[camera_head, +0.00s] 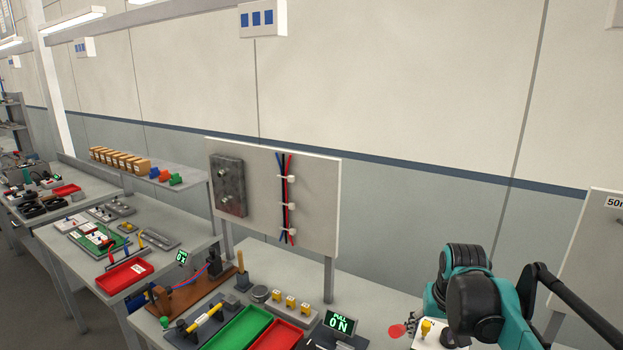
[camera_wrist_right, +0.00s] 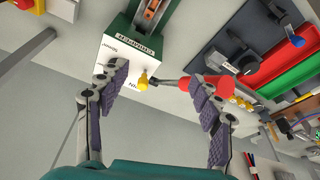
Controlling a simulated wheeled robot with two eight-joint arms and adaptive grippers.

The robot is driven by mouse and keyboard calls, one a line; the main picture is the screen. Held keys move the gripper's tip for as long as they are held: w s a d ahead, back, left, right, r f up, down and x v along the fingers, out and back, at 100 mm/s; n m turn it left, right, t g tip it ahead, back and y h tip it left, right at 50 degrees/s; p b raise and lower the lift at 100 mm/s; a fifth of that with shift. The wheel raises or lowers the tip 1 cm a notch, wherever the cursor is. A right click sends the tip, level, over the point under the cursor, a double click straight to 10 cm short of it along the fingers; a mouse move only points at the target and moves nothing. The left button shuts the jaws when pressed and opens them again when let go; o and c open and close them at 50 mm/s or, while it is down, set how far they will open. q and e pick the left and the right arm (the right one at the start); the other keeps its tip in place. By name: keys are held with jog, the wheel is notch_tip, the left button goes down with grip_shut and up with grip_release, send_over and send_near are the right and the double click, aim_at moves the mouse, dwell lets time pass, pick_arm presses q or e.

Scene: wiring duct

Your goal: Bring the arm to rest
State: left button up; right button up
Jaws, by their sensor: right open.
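My right arm (camera_head: 475,300), teal and black, reaches in from the lower right in the head view, over the right end of the bench. Its gripper (camera_wrist_right: 163,85) shows in the wrist view with two dark padded fingers spread wide and nothing held between them. A white and green labelled box (camera_wrist_right: 125,55) with a yellow knob (camera_wrist_right: 145,80) lies beyond the fingertips. My left gripper is not in view.
An upright panel (camera_head: 318,190) with bundled red and blue wires stands behind the bench. The wall area above the arm is clear.

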jog(key=s+a+f+n+t+b, duration=0.1)
jog(key=s+a+f+t+b, duration=0.1)
jog(key=s+a+f, duration=0.2)
jog(key=s+a+f+n+t+b, duration=0.1)
jog(key=s+a+f+t+b, duration=0.1)
jog(key=s+a+f, duration=0.3)
jog(key=s+f, duration=0.4)
jog(key=s, duration=0.4)
jog(key=shift+s+a+n+y, duration=0.2)
jog(key=shift+s+n+y, duration=0.05)
jog(key=shift+n+y, duration=0.05)
